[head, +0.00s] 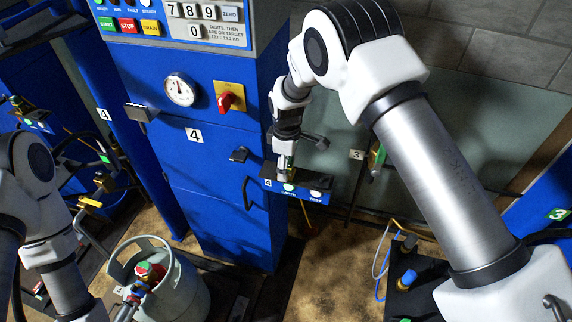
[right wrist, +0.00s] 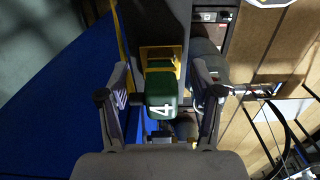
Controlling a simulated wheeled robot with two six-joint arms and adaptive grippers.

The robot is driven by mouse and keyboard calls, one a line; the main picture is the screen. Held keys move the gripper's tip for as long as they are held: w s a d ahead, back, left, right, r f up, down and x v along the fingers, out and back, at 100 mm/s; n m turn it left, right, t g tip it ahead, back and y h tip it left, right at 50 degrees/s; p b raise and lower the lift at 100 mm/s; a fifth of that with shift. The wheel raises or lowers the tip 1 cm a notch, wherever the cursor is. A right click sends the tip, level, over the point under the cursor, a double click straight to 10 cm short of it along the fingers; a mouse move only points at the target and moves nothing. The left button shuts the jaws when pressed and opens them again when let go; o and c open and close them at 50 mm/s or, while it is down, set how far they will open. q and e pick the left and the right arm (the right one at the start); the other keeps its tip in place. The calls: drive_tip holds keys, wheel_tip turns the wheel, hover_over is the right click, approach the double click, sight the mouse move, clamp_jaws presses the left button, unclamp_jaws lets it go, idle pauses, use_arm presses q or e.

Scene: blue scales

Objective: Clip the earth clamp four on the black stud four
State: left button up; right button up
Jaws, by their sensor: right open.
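The earth clamp four, a green block (right wrist: 160,86) with a white 4, shows in the right wrist view with a yellow bracket (right wrist: 160,54) at its far end. My right gripper (right wrist: 158,80) is open, one finger on each side of the green block, with a visible gap on both sides. In the head view my right gripper (head: 285,164) points down at the small blue holder (head: 313,197) marked 4, on the side of the blue cabinet. I cannot pick out the black stud four. My left gripper is outside the head view; only its arm shows.
The tall blue cabinet (head: 190,160) stands directly left of my right gripper. A grey gas cylinder (head: 180,285) with a red-and-green valve stands at the lower left. Another green clamp (head: 378,157) hangs near a label 3 to the right. Bare floor (head: 335,262) shows below the holder.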

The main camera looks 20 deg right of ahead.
clamp_jaws()
drive_tip(key=shift+r+p, duration=0.4)
drive_tip(key=shift+r, duration=0.1)
drive_tip(key=shift+r+p, duration=0.4)
drive_tip(key=shift+r, duration=0.2)
drive_tip(key=shift+r+p, duration=1.55)
drive_tip(key=shift+r, duration=0.4)
